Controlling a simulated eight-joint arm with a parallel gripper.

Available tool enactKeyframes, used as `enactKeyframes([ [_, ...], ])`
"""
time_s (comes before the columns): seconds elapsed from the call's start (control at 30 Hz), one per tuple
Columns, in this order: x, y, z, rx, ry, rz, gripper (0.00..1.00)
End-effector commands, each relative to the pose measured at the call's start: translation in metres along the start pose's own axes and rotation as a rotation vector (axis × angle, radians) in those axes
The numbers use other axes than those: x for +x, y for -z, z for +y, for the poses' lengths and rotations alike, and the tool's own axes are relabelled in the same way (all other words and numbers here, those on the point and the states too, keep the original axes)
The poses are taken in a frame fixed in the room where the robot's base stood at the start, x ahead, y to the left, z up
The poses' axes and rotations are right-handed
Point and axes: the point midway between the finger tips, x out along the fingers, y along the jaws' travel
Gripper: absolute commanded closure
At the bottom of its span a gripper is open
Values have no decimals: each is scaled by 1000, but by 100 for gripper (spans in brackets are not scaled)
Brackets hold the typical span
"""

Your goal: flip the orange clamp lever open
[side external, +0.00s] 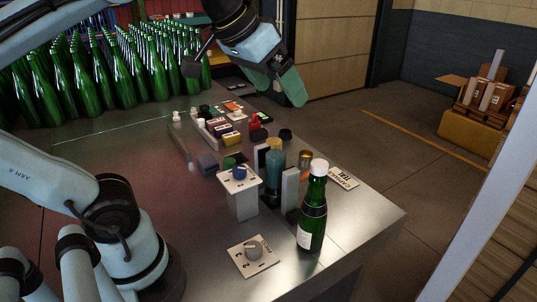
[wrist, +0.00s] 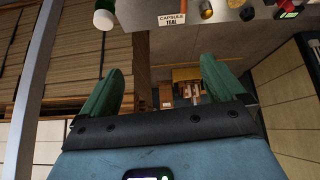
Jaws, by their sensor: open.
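My gripper (side external: 284,88) is raised above the far side of the metal bench, apart from everything on it. In the wrist view its two green fingers (wrist: 163,72) are spread with nothing between them. I cannot pick out an orange clamp lever for certain. A small orange-topped item (side external: 232,106) lies among small parts at the back of the bench. An orange-gold cylinder (side external: 305,158) stands behind the green bottle (side external: 312,215), which is upright with a white cap. An orange-gold round item (wrist: 207,13) shows at the top of the wrist view.
Many green bottles (side external: 85,75) crowd the back left.

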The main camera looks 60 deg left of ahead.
Motion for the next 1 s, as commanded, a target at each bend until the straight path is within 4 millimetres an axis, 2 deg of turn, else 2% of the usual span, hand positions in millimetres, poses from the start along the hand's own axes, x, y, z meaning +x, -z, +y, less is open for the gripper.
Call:
enactKeyframes([
  [0.03, 0, 0, 0, -1, 0, -1, 12],
  [0.27, 17, 13, -9, -12, -8, -46, 48],
  [0.6, 80, 43, -50, -30, -88, -170, 100],
  [0.83, 128, 52, -88, -34, -177, -220, 100],
  [1.0, 163, 50, -120, -31, -255, -235, 100],
])
